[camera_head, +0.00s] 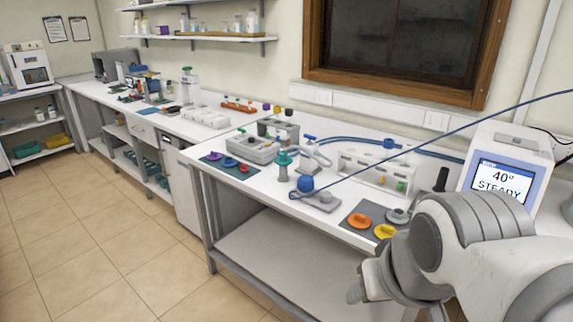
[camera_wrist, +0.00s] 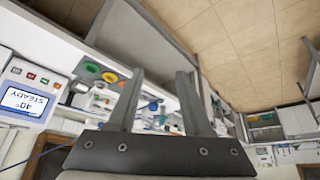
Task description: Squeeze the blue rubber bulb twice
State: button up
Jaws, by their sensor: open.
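The blue rubber bulb (camera_head: 305,183) sits on a small grey base on the white bench, with a thin blue tube or cable beside it that runs up to the right. I cannot pick it out surely in the wrist view. My gripper (camera_wrist: 160,76) is open, with its two grey fingers apart and nothing visibly held between them. In the head view my gripper is low on the right, in front of the bench edge, well apart from the bulb; its fingers are only partly visible there.
A mat with orange and yellow pieces (camera_head: 361,220) lies right of the bulb. A green-grey bottle (camera_head: 283,166) stands just left of it. A white rack (camera_head: 374,172) is behind. A display unit (camera_head: 505,175) reading "40° STEADY" stands at right. The bench's front edge lies between gripper and bulb.

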grip_shut()
dwell(1.5)
